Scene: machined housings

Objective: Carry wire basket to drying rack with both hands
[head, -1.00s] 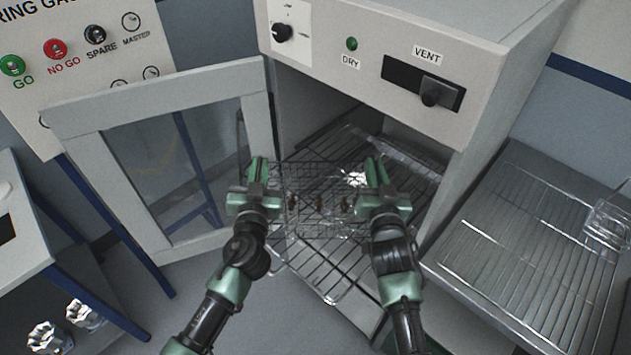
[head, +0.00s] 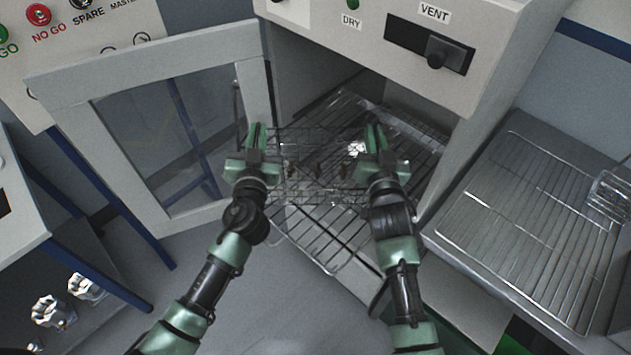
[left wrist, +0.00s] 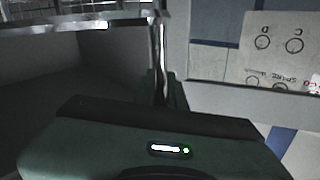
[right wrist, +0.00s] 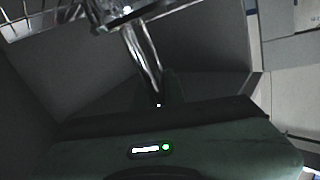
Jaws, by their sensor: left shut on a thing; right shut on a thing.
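A wire basket (head: 318,196) hangs between my two grippers, at the open mouth of the drying cabinet. Several small brown parts and a shiny piece show in or through its mesh. My left gripper (head: 256,136) is shut on its left side and my right gripper (head: 375,139) on its right side. Bright wire of the basket rises from the jaws in the left wrist view (left wrist: 160,65) and right wrist view (right wrist: 140,55). A wire shelf (head: 322,243) sticks out of the cabinet below the basket. A wire drying rack (head: 530,225) lies on the bench at the right.
The cabinet's glazed door (head: 160,140) stands open at the left, close to my left gripper. The cabinet's side wall (head: 470,150) stands between its opening and the right bench. A small wire holder (head: 608,195) sits at the rack's right edge. Several shiny parts (head: 52,312) lie lower left.

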